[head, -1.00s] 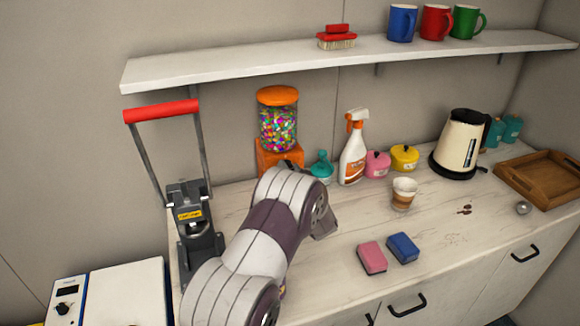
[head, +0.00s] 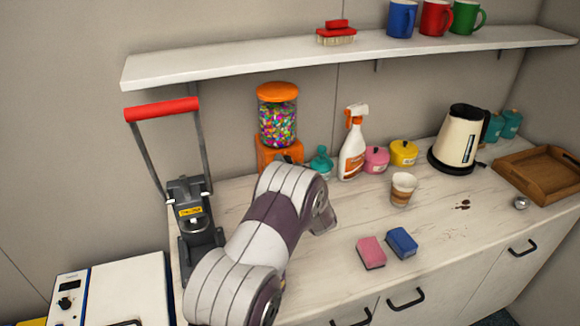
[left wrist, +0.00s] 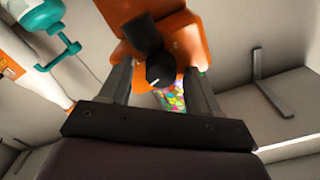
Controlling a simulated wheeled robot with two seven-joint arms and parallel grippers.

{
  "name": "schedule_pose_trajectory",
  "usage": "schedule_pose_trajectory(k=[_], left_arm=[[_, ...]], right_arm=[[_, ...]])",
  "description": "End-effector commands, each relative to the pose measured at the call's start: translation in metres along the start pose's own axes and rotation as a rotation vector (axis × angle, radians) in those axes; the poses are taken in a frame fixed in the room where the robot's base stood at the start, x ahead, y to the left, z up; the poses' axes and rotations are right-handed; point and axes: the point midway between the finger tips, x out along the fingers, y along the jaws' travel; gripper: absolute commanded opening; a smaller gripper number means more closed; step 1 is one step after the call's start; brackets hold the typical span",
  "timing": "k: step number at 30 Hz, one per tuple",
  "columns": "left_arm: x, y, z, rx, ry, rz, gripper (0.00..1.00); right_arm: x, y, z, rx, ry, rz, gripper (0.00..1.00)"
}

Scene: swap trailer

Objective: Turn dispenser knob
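The candy dispenser (head: 277,118) stands at the back of the counter, with an orange lid and base and a clear body of colored candies. In the left wrist view its orange body (left wrist: 190,40) appears upside down, with a black knob (left wrist: 160,68) sticking out toward the camera. My left gripper (left wrist: 160,75) is open, with one finger on each side of the knob. I see gaps between knob and fingers, so it does not look gripped. In the head view my left arm hides most of the gripper and the dispenser's lower front. My right gripper is not in view.
A teal bottle (head: 321,163) and a spray bottle (head: 352,150) stand right of the dispenser. A lever press with red handle (head: 162,110) is to the left. A shelf (head: 230,66) hangs above.

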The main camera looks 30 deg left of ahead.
Motion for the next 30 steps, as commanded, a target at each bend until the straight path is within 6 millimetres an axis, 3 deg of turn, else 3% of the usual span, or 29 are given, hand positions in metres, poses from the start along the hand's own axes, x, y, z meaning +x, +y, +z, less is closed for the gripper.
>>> schedule_pose_trajectory(k=[9,11,21,25,30], left_arm=[[-0.007,0.001,0.000,-0.001,0.001,0.001,0.62],[-0.017,0.001,0.000,-0.002,0.001,0.001,0.62],[-0.105,0.002,0.001,0.000,0.003,0.003,0.62],[-0.122,0.001,0.001,0.000,0.001,0.001,0.62],[-0.127,0.000,0.000,0.000,0.000,0.000,0.62]], right_arm=[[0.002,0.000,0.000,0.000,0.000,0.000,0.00],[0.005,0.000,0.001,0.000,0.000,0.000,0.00],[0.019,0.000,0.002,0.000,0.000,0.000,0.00],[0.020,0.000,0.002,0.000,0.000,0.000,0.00],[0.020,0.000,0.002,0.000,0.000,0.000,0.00]])
